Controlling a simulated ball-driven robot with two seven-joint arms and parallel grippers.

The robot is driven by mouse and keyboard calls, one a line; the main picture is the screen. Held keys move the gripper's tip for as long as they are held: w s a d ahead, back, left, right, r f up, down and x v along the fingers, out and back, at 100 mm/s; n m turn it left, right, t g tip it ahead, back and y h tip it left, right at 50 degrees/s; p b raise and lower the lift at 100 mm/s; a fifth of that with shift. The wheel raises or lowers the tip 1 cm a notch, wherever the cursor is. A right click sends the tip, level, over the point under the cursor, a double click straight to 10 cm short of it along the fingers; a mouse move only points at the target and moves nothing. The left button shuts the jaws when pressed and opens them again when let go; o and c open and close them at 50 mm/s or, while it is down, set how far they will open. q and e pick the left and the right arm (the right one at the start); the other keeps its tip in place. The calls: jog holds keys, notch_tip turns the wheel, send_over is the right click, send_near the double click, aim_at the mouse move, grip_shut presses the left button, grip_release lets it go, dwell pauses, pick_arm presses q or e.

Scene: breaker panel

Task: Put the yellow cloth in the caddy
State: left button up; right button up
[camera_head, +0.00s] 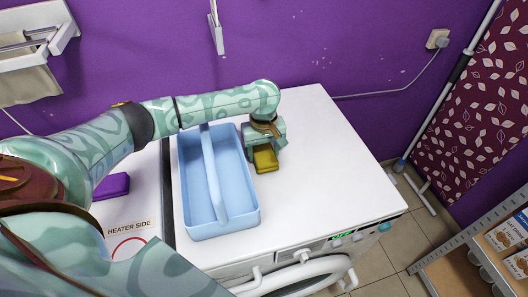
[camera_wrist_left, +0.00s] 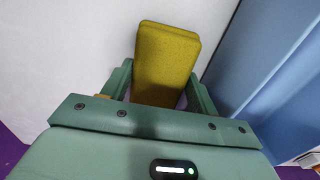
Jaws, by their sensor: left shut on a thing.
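The yellow cloth (camera_head: 265,158) is a small folded block at the right side of the caddy, over the white machine top. My left gripper (camera_head: 264,146) is shut on the yellow cloth, reaching it from above and behind. In the left wrist view the cloth (camera_wrist_left: 167,65) sits between the two green fingers (camera_wrist_left: 160,88). The light blue caddy (camera_head: 247,212) is open-topped with a long central handle, and its visible compartments look empty. Its blue wall also shows at the right of the left wrist view (camera_wrist_left: 270,65). I cannot tell whether the cloth touches the machine top. My right gripper is not in view.
The white washing machine top (camera_head: 325,160) is clear to the right of the caddy. A purple block (camera_head: 111,186) lies left, near the "HEATER SIDE" marking. The caddy's handle (camera_head: 212,175) stands up between its compartments. A shelf (camera_head: 480,240) is at far right.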

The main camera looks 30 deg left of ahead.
pick_arm(q)
jog(key=o, duration=0.7)
jog(key=shift+f, duration=0.1)
jog(key=shift+c, duration=0.2)
